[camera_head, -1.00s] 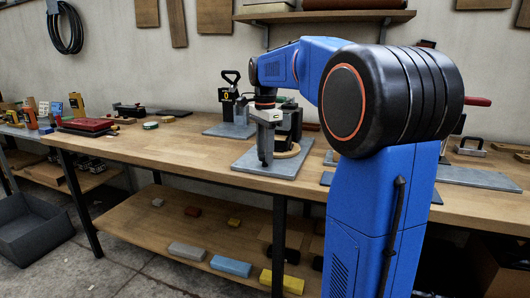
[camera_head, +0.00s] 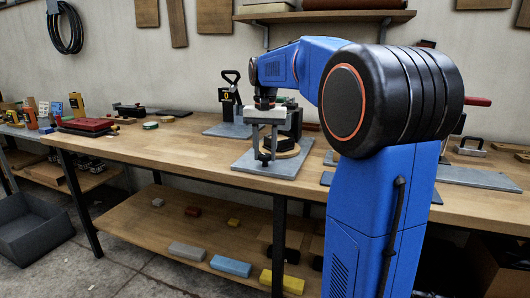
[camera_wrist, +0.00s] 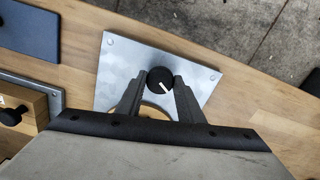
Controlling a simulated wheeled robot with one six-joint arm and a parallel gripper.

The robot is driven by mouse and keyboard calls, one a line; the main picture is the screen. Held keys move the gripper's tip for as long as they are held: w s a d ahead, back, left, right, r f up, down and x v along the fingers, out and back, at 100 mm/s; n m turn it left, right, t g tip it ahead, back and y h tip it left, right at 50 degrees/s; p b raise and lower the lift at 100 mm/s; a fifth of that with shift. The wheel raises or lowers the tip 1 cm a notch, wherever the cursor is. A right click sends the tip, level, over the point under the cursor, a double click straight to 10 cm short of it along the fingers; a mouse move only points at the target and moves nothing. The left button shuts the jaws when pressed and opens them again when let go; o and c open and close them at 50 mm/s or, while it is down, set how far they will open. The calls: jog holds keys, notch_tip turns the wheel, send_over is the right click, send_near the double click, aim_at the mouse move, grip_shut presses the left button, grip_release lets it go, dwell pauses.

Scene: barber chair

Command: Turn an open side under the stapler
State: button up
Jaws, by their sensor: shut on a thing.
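My gripper (camera_head: 264,153) points down over a grey metal plate (camera_head: 243,163) on the workbench. In the wrist view, my gripper (camera_wrist: 162,80) has its two dark fingers on either side of a round black knob (camera_wrist: 160,76) with a white pointer mark, and is shut on it. The white mark points down and to the right there. A round pale-wood piece (camera_head: 288,152) lies on the plate beside the knob; its rim (camera_wrist: 152,111) shows between the fingers. A dark upright device (camera_head: 294,120), probably the stapler, stands behind my gripper and is partly hidden.
Another grey plate (camera_head: 226,130) carries a black lever device (camera_head: 230,98) behind. A dark blue plate (camera_wrist: 28,30) and a wooden block with a black knob (camera_wrist: 12,116) lie to the left in the wrist view. The bench's left-middle top (camera_head: 180,146) is clear.

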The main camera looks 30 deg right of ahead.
aim_at(265, 155)
jog(key=n, duration=0.6)
jog(key=shift+n, duration=0.3)
dwell(0.4)
jog(key=o, duration=1)
jog(key=shift+o, duration=0.2)
jog(key=shift+r, duration=0.1)
notch_tip(265, 155, up, 17)
jog(key=shift+r, duration=0.1)
